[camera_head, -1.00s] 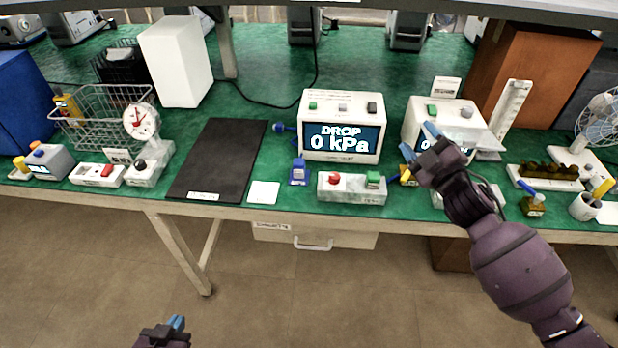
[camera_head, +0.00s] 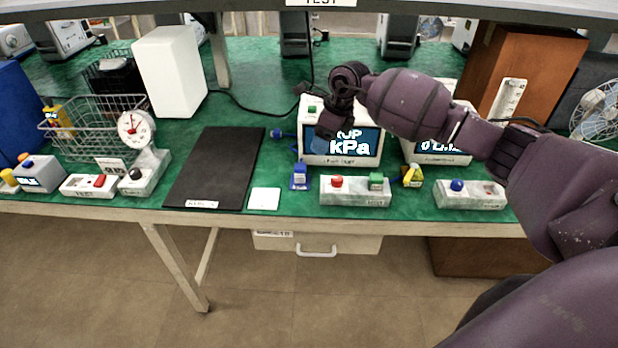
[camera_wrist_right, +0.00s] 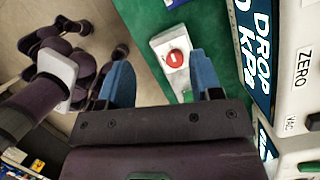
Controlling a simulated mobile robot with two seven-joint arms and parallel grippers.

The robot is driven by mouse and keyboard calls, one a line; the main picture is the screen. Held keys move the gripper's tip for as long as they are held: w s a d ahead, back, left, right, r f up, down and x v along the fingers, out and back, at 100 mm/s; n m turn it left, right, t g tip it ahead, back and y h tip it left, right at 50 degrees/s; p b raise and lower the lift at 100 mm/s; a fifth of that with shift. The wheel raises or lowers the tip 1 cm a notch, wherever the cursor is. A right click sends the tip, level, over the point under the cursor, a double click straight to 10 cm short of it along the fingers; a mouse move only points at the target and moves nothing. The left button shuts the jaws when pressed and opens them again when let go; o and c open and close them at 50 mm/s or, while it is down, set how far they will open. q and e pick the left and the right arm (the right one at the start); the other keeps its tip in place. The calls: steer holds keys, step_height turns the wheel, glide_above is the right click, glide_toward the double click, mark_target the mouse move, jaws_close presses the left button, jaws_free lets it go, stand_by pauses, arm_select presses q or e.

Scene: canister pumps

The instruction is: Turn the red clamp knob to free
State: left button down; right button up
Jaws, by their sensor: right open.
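A red knob (camera_head: 337,181) sits on the left part of a pale block (camera_head: 354,198) at the table's front edge, below the pressure display. In the right wrist view the red round knob (camera_wrist_right: 175,58) carries a pale bar mark and shows between my fingertips, apart from them. My right gripper (camera_head: 319,140) is in front of the display and above and behind the block. Its blue fingers are open and empty in the right wrist view (camera_wrist_right: 161,62). Which way the knob's mark counts as free cannot be told. My left gripper is not in view.
The display unit (camera_head: 310,160) stands close behind the block. A green button (camera_head: 376,179) is on the same block, a blue clip-like item (camera_head: 300,176) to its left and a yellow one (camera_head: 412,174) to its right. A black mat (camera_head: 215,165) lies further left.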

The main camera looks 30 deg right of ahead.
mark_target(337, 178)
steer(key=d+f+h, duration=0.1)
steer(key=f, duration=0.2)
steer(key=s+d+f+g+h, duration=0.1)
steer(key=f, duration=0.3)
steer(key=s+d+f+n+g, duration=0.1)
steer(key=f, duration=0.2)
steer(key=shift+s+d+f+h+b, duration=0.15)
steer(key=shift+s+h+b, duration=0.05)
steer(key=shift+h+b, duration=0.2)
steer(key=shift+f, duration=0.75)
steer(key=c, duration=0.9)
